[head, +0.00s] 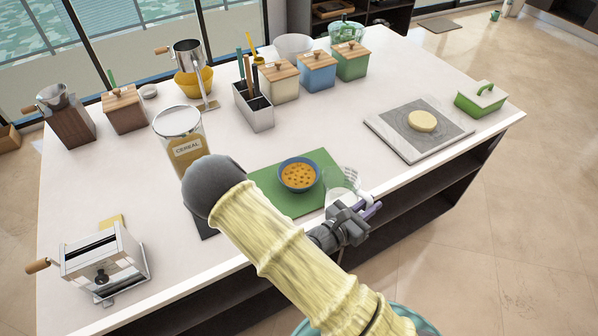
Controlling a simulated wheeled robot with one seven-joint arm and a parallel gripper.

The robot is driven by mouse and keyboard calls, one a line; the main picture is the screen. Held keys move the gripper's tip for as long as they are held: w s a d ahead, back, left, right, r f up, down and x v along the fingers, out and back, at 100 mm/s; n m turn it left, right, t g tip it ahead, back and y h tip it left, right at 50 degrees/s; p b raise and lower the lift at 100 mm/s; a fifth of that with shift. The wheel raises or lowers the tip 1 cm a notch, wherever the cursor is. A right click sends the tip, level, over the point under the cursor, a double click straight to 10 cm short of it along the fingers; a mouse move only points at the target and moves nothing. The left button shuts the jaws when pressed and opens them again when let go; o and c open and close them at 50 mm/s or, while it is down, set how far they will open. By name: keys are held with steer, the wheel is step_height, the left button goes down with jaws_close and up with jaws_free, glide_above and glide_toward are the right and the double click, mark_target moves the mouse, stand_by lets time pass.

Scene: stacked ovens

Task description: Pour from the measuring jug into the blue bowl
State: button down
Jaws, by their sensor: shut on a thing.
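The blue bowl (298,187) sits on a green mat (265,195) near the front edge of the counter. It holds something orange with darker round bits. The measuring jug (342,193) is clear and hard to make out; it is just right of the bowl, at the mat's right side. My gripper (360,212) is at the jug's near side, shut on it. The fingers are partly hidden by the wrist. I cannot tell the jug's tilt, or whether anything is left in it.
A cereal canister (183,140) stands left of the mat. A pasta machine (103,262) is at the front left. A utensil holder (255,108) and lidded boxes (317,72) stand behind.

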mark_target(372, 198)
steer(key=shift+r+p, duration=2.3)
steer(key=shift+r, duration=0.3)
